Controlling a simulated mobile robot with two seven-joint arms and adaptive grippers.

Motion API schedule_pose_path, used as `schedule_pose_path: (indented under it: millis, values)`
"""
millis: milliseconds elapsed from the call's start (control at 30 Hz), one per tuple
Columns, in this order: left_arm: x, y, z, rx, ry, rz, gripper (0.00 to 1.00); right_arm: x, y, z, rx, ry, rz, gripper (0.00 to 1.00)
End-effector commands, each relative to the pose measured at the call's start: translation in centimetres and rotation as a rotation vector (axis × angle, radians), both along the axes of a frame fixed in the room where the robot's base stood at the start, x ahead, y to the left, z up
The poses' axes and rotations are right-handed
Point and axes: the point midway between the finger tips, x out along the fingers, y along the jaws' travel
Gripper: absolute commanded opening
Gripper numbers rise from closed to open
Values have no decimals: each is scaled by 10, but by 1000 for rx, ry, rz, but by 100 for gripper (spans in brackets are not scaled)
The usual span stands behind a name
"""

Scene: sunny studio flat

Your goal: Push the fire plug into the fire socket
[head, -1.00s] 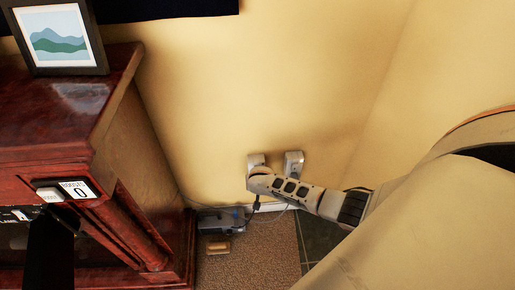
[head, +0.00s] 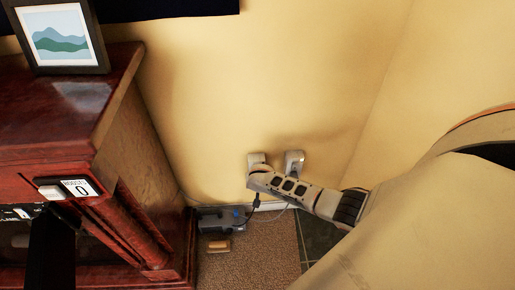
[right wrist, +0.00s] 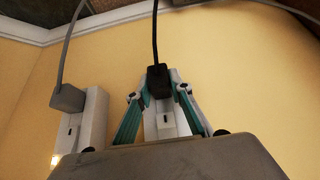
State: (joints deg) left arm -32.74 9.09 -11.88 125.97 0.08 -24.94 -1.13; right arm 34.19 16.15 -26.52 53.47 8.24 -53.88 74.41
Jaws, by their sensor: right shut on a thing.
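My right gripper (right wrist: 157,100) is shut on a black plug (right wrist: 158,78) with a black cord. In the right wrist view the plug is in front of a white wall socket (right wrist: 165,125), between the teal fingers. I cannot tell if its pins are in the socket. In the head view my right gripper (head: 256,180) is just below the left of two wall sockets (head: 257,158) and hides the plug. No label on the plug or socket is readable.
A second socket (right wrist: 94,118) beside it holds a grey plug (right wrist: 68,97) with a grey cord. A dark red wooden cabinet (head: 125,180) stands at left. A grey box (head: 215,220) and a small tan block (head: 219,246) lie on the floor below the sockets.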

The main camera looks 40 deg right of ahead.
Motion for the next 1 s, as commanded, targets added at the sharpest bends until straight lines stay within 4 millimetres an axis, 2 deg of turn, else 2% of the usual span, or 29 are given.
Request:
schedule_pose_path:
  millis: [33,333,367,400,433,767,800,867,1000]
  values:
    - [0,0,0,0,-1,0,40,3,-5,4,-6,-6,-2,0]
    - [0,0,0,0,-1,0,40,4,-6,5,-9,-7,-4,0]
    - [0,0,0,0,-1,0,40,4,-6,5,-9,-7,-4,25]
    - [0,0,0,0,-1,0,40,4,-6,5,-9,-7,-4,36]
    - [0,0,0,0,-1,0,40,4,-6,5,-9,-7,-4,40]
    - [0,0,0,0,-1,0,40,3,-4,4,-5,-6,-2,40]
    - [0,0,0,0,-1,0,40,3,-3,3,-4,-6,-1,42]
    - [0,0,0,0,-1,0,40,3,-3,3,-4,-6,-1,56]
    - [1,0,1,0,-1,0,40,2,-2,2,-3,-5,-1,57]
